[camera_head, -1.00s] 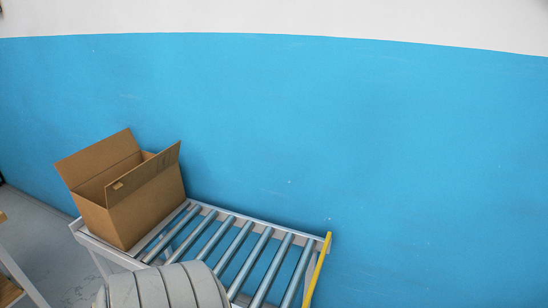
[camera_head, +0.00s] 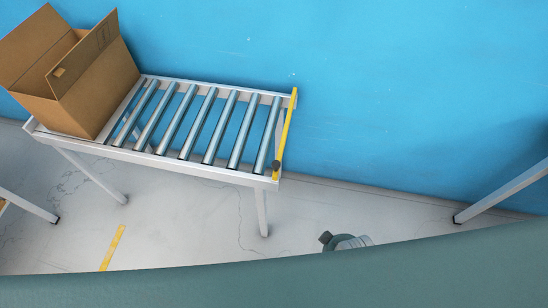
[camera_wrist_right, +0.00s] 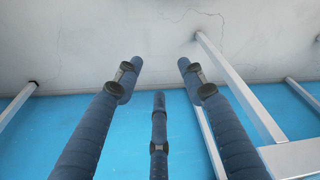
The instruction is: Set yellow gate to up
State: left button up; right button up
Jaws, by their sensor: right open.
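The yellow gate (camera_head: 286,132) is a thin yellow bar across the right end of the roller conveyor (camera_head: 150,152) in the head view. A small dark knob sits near its front end. I cannot tell for sure whether the bar stands up or lies down. My right gripper (camera_wrist_right: 159,80) shows in the right wrist view with its dark blue fingers spread, open and empty. Floor and blue wall lie beyond the fingers; the gate is not seen there. My left gripper is not in view.
An open cardboard box (camera_head: 85,85) stands on the conveyor's left end. White frame legs (camera_wrist_right: 240,90) and a rail stand right of my fingers in the wrist view. A broad teal surface fills the head view's bottom edge.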

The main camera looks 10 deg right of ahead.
jog(key=w+a+r, duration=0.1)
jog(key=w+r, duration=0.2)
jog(key=r, duration=1.2)
notch_tip(320, 180, up, 14)
jog(key=n+y, duration=0.3)
jog(key=n, duration=0.5)
send_over(276, 163)
jog(key=s+d, duration=0.3)
jog(key=d, duration=0.1)
jog(key=x, duration=0.3)
jog(key=p+x, duration=0.1)
jog(key=x, duration=0.7)
jog(key=shift+a+r, duration=0.15)
jog(key=shift+a, duration=0.15)
jog(key=shift+c, duration=0.5)
grip_shut()
